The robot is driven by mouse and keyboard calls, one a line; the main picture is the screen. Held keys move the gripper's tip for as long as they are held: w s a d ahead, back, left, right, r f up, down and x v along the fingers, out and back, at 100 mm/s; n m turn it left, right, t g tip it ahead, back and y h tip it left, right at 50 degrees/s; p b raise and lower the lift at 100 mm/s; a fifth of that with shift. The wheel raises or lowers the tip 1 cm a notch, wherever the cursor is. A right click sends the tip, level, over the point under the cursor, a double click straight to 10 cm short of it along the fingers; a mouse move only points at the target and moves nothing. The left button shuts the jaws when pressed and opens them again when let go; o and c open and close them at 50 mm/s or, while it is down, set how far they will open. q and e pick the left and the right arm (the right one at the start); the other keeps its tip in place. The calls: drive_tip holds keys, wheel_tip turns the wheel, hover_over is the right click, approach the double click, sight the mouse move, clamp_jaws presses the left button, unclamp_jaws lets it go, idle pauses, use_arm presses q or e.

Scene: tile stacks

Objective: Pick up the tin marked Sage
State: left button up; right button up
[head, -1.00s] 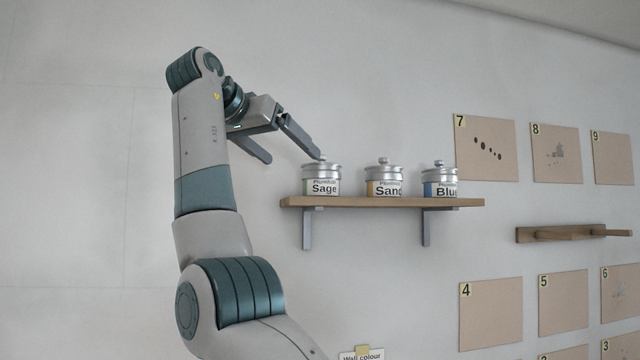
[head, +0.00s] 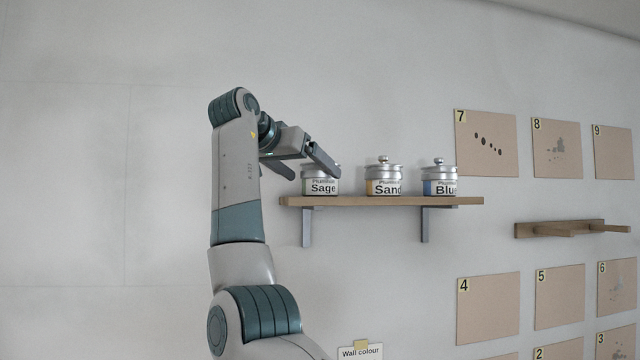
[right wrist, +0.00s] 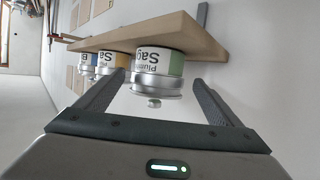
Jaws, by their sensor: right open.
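The tin marked Sage (head: 320,186) stands upright at the left end of the wooden shelf (head: 350,201); its lid is partly hidden behind a finger of my right gripper (head: 308,172). The right gripper is open and holds nothing. In the right wrist view the Sage tin (right wrist: 157,66), with a white and green label and a silver lid with a knob, appears upside down. It lies between the two spread fingers of the gripper (right wrist: 155,102), with a gap on each side. My left gripper is not in view.
A tin marked Sand (head: 384,180) and a tin with a blue label (head: 439,181) stand right of it on the same shelf. Numbered boards (head: 487,143) and a small wooden rack (head: 570,229) are on the wall to the right. The wall left is bare.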

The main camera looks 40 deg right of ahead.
sight(320, 179)
drive_tip(key=shift+w+d+p, duration=0.1)
drive_tip(key=shift+d+p, duration=0.3)
drive_tip(key=shift+d, duration=0.05)
drive_tip(key=p+x, duration=0.2)
drive_tip(key=x, duration=0.1)
drive_tip(key=shift+d+f+p, duration=0.15)
drive_tip(key=shift+d+p, duration=0.2)
drive_tip(key=shift+w+d+f, duration=0.1)
drive_tip(key=shift+d+f, duration=0.2)
drive_tip(key=shift+d, duration=0.05)
drive_tip(key=shift+a, duration=0.1)
drive_tip(key=shift+r, duration=0.1)
drive_tip(key=c, duration=2.1)
drive_tip(key=shift+r, duration=0.15)
drive_tip(key=shift+c, duration=0.2)
